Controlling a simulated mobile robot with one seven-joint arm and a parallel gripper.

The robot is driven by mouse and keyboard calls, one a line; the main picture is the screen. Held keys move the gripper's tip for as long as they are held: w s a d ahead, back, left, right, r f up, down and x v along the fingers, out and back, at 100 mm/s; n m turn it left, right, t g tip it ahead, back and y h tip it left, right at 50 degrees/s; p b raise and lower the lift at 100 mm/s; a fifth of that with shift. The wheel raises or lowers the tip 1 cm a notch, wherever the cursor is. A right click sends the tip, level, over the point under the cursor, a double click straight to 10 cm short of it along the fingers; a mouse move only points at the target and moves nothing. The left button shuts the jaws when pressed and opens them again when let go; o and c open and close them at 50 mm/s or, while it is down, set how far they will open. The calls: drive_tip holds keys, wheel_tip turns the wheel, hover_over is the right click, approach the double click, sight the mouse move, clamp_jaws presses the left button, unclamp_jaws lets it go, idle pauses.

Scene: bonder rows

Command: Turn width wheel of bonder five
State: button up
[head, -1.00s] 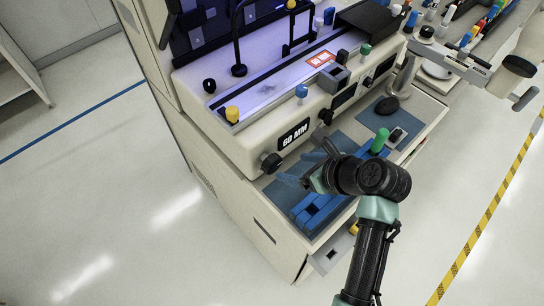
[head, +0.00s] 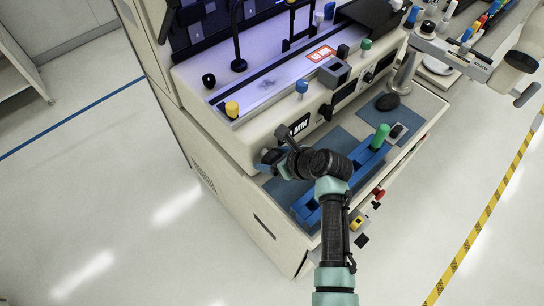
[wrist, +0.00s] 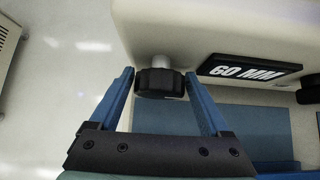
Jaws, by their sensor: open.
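The width wheel, a black ribbed knob (wrist: 160,84) on a pale shaft, sticks out of the cream front panel left of a black "60 MM" label (wrist: 248,70). In the wrist view my gripper (wrist: 159,73) is open, with one blue finger on each side of the knob. Gaps show between knob and fingers, so it is not clamped. In the head view my gripper (head: 267,160) is at the lower left corner of the bonder (head: 235,140), and my wrist covers part of the label. The knob is mostly hidden there. No number five is visible.
Below the panel is a shelf with blue mats (head: 340,142), a blue rail (head: 307,207) and a green-topped part (head: 380,136). A black knob (head: 326,111) is farther right on the panel. A microscope-like arm (head: 450,55) stands at upper right. Floor at left is clear.

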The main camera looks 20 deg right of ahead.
drive_tip(key=c, duration=1.1)
drive_tip(key=shift+a+r+p, duration=0.1)
drive_tip(key=shift+a+p, duration=0.05)
drive_tip(key=shift+p, duration=0.3)
